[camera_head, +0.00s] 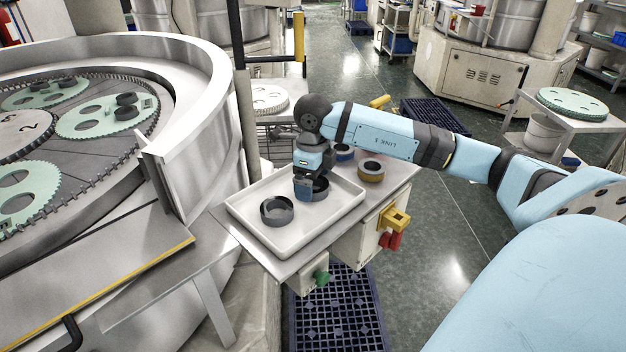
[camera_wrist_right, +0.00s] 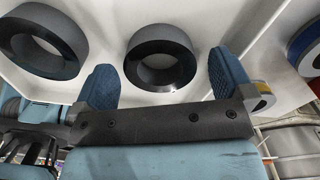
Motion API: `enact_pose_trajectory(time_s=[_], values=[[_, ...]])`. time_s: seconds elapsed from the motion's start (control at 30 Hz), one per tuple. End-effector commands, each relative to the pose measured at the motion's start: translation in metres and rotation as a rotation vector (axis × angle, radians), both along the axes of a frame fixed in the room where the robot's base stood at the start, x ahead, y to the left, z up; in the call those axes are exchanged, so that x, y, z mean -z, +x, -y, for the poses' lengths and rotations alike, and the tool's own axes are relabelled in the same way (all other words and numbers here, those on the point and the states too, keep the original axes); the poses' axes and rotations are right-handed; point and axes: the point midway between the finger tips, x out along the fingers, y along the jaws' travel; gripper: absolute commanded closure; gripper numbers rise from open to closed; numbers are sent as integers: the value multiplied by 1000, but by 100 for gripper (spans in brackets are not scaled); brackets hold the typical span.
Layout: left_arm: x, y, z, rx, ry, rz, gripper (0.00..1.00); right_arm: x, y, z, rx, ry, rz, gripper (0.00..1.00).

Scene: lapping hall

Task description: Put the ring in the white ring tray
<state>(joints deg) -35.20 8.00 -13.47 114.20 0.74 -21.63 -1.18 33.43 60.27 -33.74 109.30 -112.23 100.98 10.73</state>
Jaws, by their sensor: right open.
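The white ring tray (camera_head: 322,214) lies on a grey stand beside the big machine. Two dark grey rings are inside it: a front-left ring (camera_head: 277,211) and a second ring (camera_head: 321,184) further back. My right gripper (camera_head: 309,192) points down over the second ring and partly hides it. In the right wrist view the blue fingers of this gripper (camera_wrist_right: 163,80) are open, one to each side of the second ring (camera_wrist_right: 161,58), with gaps showing. The other grey ring (camera_wrist_right: 42,42) is to their left. My left gripper is not in view.
Outside the tray, a brown-gold ring (camera_head: 370,171) and a blue-sided ring (camera_head: 344,153) sit on the stand's back right. A lapping machine (camera_head: 190,90) with toothed carriers stands at left. Yellow and red switches (camera_head: 394,222) stick out from the stand's front.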

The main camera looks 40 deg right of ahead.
Motion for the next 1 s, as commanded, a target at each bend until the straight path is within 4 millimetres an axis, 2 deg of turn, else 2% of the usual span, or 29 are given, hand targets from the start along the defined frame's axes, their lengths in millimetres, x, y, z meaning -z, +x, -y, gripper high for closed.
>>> enact_pose_trajectory(time_s=[0.3,0.5,0.7,1.0], values=[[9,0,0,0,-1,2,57,-65,1,0,0,-1,8,1],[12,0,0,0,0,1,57,-100,1,0,0,1,6,1],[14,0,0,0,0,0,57,-115,1,0,0,0,3,1],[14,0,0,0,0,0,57,-116,0,0,0,0,2,1]])
